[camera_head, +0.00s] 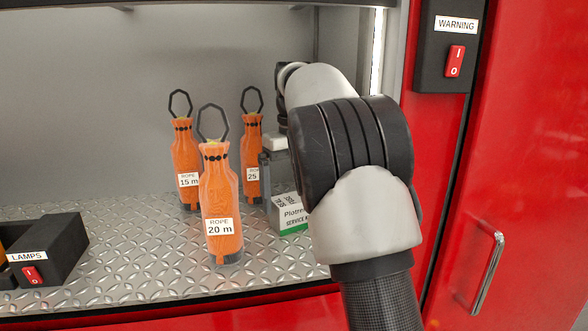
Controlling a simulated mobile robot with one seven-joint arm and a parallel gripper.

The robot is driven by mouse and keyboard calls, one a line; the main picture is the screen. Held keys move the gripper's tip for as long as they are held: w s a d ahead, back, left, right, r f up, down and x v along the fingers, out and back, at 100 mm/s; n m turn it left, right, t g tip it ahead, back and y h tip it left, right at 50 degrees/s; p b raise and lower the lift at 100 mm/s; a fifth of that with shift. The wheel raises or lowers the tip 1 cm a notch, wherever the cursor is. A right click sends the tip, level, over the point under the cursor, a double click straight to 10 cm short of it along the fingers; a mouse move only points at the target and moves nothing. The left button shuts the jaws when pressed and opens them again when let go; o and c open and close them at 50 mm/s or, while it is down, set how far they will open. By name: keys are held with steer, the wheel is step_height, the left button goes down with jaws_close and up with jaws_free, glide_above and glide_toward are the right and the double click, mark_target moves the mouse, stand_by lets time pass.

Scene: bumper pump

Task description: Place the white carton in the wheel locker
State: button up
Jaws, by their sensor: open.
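A white carton (291,215) with a green bottom edge and printed black text stands on the metal tread-plate shelf (130,235), right of the rope bags. My arm hides its right part. My gripper (268,180) points down at the carton, behind and left of my arm's wrist. Its jaws are open, and one dark finger shows at the carton's upper left. The other finger is hidden, and I cannot tell whether either touches the carton. No wheel locker can be identified by a label in this view.
Orange rope bags labelled 20 m (220,195), 15 m (186,165) and 25 (251,160) stand left of the carton, close to my gripper. A black LAMPS box (45,250) is at the far left. A red door (530,170) with a handle and a WARNING switch box (447,45) are at right.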

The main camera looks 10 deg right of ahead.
mark_target(294, 198)
step_height(294, 198, up, 10)
steer(key=p, duration=0.2)
steer(key=shift+p, duration=0.3)
stand_by(0.3)
